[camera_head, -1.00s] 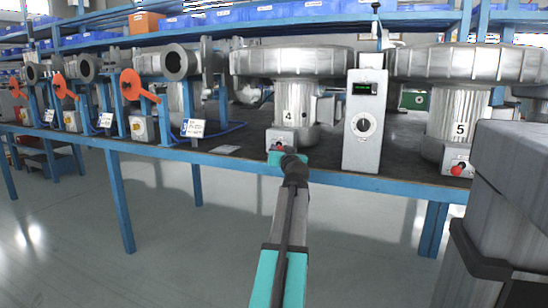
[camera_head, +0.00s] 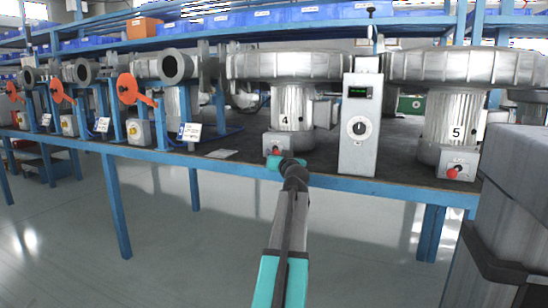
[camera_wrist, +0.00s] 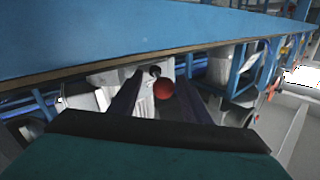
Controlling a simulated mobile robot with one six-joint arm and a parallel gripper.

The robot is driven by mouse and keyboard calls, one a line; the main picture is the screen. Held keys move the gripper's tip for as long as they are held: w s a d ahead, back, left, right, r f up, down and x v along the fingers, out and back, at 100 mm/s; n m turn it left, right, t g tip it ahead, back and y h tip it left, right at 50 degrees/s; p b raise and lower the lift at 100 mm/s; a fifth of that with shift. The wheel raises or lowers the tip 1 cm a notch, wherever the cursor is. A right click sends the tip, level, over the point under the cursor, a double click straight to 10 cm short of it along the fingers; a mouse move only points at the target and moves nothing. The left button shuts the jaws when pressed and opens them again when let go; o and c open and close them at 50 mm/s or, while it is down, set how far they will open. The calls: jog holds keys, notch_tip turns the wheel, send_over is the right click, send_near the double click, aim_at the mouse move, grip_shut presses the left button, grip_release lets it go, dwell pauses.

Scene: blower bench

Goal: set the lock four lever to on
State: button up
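The lock four lever has a red ball knob (camera_head: 277,151) on the small grey box (camera_head: 289,141) in front of the blower marked 4 (camera_head: 293,108). In the wrist view the red knob (camera_wrist: 163,89) shows between my two dark fingers. My gripper (camera_wrist: 158,95) is open, with the fingers apart on either side of the knob; I cannot tell whether either touches it. In the head view my gripper (camera_head: 284,162) is at the bench's front edge, just below the knob. The lever's on or off marking is not readable.
A grey control post with a dial (camera_head: 359,145) stands right of box four. The blower marked 5 (camera_head: 448,128) has a similar red lever (camera_head: 454,172). Orange handles (camera_head: 128,89) line the left. The blue bench edge (camera_head: 345,184) runs below the lever.

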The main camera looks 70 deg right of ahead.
jog(key=shift+w, duration=0.1)
jog(key=shift+w+a, duration=0.1)
jog(key=shift+a, duration=0.05)
jog(key=shift+a+r, duration=0.1)
jog(key=shift+a, duration=0.05)
jog(key=p+v, duration=0.4)
jog(key=v, duration=0.9)
jog(key=shift+s, duration=0.35)
dwell(0.5)
